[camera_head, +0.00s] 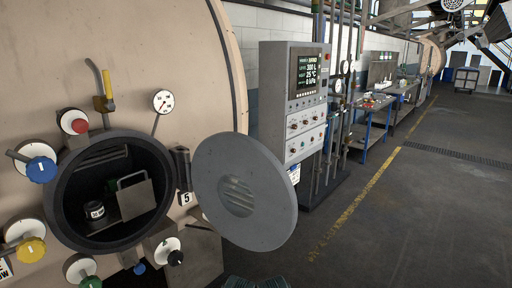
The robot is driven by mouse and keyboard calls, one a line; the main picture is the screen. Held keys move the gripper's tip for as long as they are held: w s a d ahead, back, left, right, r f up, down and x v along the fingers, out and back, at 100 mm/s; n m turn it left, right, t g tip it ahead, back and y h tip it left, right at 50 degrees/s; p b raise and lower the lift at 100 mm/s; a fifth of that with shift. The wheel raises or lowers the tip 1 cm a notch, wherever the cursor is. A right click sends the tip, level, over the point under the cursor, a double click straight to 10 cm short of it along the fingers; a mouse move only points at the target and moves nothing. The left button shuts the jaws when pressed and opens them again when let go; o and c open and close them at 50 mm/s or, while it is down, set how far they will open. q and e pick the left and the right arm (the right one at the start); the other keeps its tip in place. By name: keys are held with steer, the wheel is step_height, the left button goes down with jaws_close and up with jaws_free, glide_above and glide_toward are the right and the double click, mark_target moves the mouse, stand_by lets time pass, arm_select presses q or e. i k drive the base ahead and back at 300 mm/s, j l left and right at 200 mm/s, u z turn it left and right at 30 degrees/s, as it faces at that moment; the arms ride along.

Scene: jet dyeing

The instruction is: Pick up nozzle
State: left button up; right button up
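I cannot make out a nozzle for sure in the head view. A large beige dyeing vessel (130,40) fills the left side, with a round dark port (60,208) open in its wall. Inside the port are a small dark cylinder with a white label (95,211) and a grey plate (136,197) with a green part beside it. Small items (376,101) lie on a blue workbench (376,128) further back, too small to identify.
The round grey port door (262,175) is swung open to the right. Coloured valve knobs and a gauge (163,101) surround the port. A grey control cabinet (307,125) and pipes stand behind the door. The floor (430,200) at right is clear, with a yellow line.

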mark_target(94, 209)
steer(key=u, duration=1.25)
